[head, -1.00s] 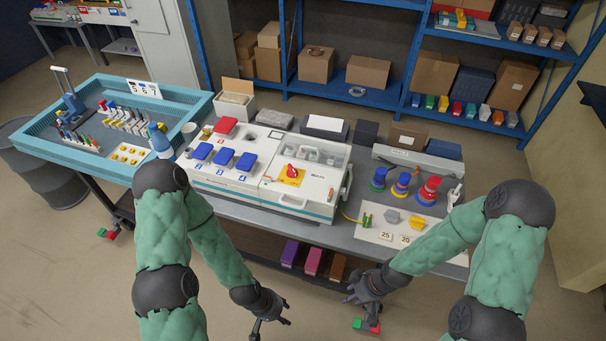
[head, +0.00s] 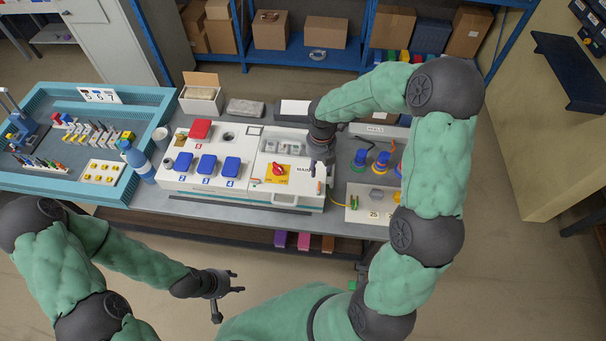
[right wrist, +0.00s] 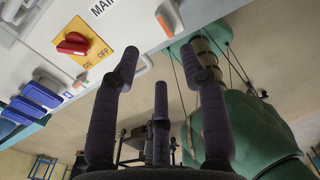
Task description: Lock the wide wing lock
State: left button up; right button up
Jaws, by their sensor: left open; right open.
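The white socket box (head: 235,190) stands on the bench in the head view. A red rotary switch (head: 278,169) on a yellow ON/OFF plate is on its right half, and shows in the right wrist view (right wrist: 72,44). I cannot tell which part is the wide wing lock. My left gripper (head: 233,283) is open and empty in front of the bench.
Blue lids (head: 207,165) and a red lid (head: 200,130) sit on the box's left half. Coloured stacked rings (head: 381,160) stand right of it, partly behind my right arm. A blue tray (head: 60,185) with small parts is at the left. The floor before the bench is clear.

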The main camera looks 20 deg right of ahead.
aim_at(318, 184)
notch_tip(318, 184, down, 11)
jog(key=shift+d+r+b, duration=0.1)
jog(key=shift+r+b, duration=0.05)
jog(key=shift+b, duration=0.55)
jog(key=shift+c, duration=0.3)
grip_shut()
